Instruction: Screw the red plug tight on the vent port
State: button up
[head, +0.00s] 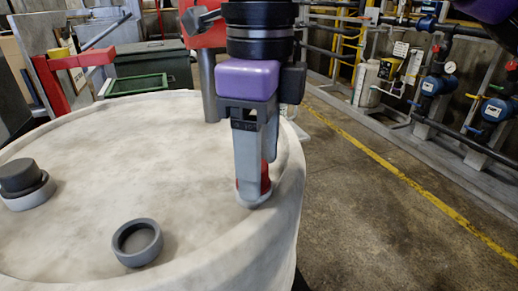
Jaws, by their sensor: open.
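The red plug (266,179) is at the right edge of the pale drum top, mostly hidden behind my gripper's near finger. It appears upright on a light grey vent port (243,199), of which only a low rim shows. I cannot tell how far the plug is seated. My gripper (256,186) points straight down, with its fingers around the plug and their tips close to the port. The jaws are open; whether either finger touches the plug is hidden.
The drum top (190,190) also carries an open dark grey ring (137,258) in front and a dark grey capped fitting (22,178) at the left. A grey post (209,90) stands behind. Pipes and valves line the right wall; the floor (390,210) between is clear.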

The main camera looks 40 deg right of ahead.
jog(key=n, duration=0.3)
jog(key=a+n+p, duration=0.1)
jog(key=n, duration=0.2)
jog(key=shift+a, duration=0.1)
jog(key=n, duration=0.5)
jog(key=shift+p, duration=0.4)
jog(key=shift+c, duration=0.4)
grip_shut()
jog(key=c, duration=0.8)
grip_release()
grip_shut()
jog(key=m+b, duration=0.1)
jog(key=m, duration=0.2)
jog(key=shift+f+b, duration=0.1)
jog(key=shift+b, duration=0.2)
jog(key=shift+m, duration=0.9)
